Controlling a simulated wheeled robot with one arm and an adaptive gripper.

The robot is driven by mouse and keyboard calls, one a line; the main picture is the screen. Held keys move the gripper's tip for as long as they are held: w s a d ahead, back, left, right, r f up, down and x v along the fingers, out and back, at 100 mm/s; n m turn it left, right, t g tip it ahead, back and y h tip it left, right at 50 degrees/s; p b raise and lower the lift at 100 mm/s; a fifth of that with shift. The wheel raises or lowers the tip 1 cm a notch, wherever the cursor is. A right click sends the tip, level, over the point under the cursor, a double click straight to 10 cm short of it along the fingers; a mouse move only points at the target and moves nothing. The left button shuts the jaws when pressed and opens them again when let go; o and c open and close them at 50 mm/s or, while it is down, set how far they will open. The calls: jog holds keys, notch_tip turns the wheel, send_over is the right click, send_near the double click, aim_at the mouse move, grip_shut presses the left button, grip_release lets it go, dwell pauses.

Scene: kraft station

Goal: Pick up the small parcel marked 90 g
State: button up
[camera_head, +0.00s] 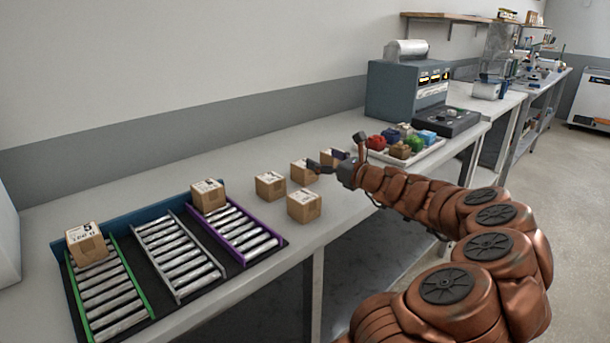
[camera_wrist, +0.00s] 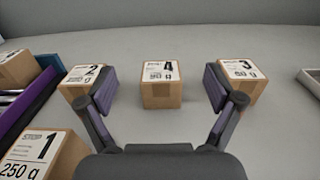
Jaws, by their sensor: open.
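A small brown parcel labelled 4 (camera_wrist: 161,93) stands on the table, centred between my fingers in the wrist view. Its small weight print seems to read 90 g but is blurred. My gripper (camera_wrist: 160,86) is open and empty, facing this parcel; its fingers also show in the head view (camera_head: 336,150). Parcel 2 (camera_wrist: 79,94) is beyond the left finger and parcel 3 (camera_wrist: 245,88) beyond the right one. Their weight prints are hard to read. Parcel 1 (camera_wrist: 40,158), marked 250 g, is nearer at the left. In the head view, parcel 4 (camera_head: 302,174) is just left of my gripper.
A roller rack with green, grey (camera_head: 172,256) and purple lanes stands left. One parcel (camera_head: 208,196) sits on the purple lane, parcel 5 (camera_head: 87,245) on the green. A white tray (camera_head: 414,159) with several coloured items and a blue-grey machine (camera_head: 392,90) are right. The wall is behind.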

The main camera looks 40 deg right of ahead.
aim_at(305, 172)
notch_tip(305, 172, down, 4)
jog(key=shift+r, duration=0.2)
jog(key=shift+w+f, duration=0.35)
jog(key=shift+w, duration=0.35)
jog(key=shift+w+b, duration=0.35)
jog(key=shift+w, duration=2.7)
jog(key=shift+r, duration=0.1)
jog(key=c, duration=1.3)
